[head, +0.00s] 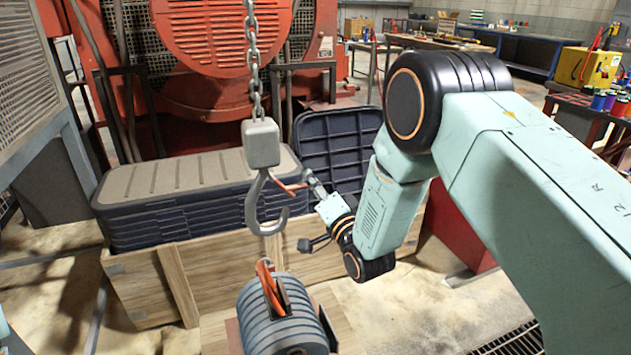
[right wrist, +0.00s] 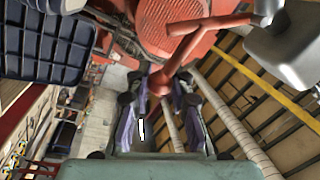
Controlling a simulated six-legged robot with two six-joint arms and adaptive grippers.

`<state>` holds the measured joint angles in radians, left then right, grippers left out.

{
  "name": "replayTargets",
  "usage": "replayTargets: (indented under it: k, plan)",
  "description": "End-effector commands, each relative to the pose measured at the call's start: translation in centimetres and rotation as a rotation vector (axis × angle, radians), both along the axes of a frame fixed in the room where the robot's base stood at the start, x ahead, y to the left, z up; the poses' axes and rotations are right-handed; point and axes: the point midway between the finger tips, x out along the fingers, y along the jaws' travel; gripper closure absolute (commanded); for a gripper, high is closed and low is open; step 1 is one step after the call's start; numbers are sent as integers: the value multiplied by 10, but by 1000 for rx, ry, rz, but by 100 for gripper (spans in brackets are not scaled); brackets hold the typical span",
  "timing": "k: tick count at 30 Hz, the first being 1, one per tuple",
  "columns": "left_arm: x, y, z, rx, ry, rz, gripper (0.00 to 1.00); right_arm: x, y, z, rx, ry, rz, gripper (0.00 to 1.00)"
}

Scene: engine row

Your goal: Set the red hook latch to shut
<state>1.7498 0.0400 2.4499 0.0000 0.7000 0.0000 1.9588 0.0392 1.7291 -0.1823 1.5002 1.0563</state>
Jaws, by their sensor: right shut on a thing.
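A grey hook (head: 250,205) hangs from a chain. Its red latch (head: 290,187) sticks out to the right from near the shank, above the hook tip and apart from it. My right gripper (head: 311,184) is at the latch's outer end. In the right wrist view the red latch (right wrist: 186,52) reaches down to a rounded end between the purple-padded fingers of my right gripper (right wrist: 160,94), which is shut on it. Part of the grey hook assembly (right wrist: 290,50) shows at the upper right there. My left gripper is out of view.
A grey ribbed weight (head: 283,318) with an orange piece on top stands below the hook. Behind are a wooden crate (head: 150,285), stacked dark lids (head: 180,195), an upright dark tray (head: 338,150) and a red machine (head: 225,40).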

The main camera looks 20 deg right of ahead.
Motion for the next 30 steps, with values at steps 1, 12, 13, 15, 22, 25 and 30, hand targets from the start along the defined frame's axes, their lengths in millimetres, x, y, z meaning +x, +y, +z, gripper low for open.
replayTargets:
  k: [1,12,13,15,22,25,30]
  plan:
    - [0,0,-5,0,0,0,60,-1,4,-9,34,8,5,100]
    - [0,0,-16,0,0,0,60,-1,14,-25,265,14,4,100]
    - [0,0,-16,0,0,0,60,-1,15,-26,277,14,4,100]
    - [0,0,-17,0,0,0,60,-1,16,-27,301,14,4,100]
    - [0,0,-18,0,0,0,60,-1,19,-30,343,15,3,100]
    - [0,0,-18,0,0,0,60,-1,19,-30,349,16,3,100]
    - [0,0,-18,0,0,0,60,-2,19,-31,350,18,4,100]
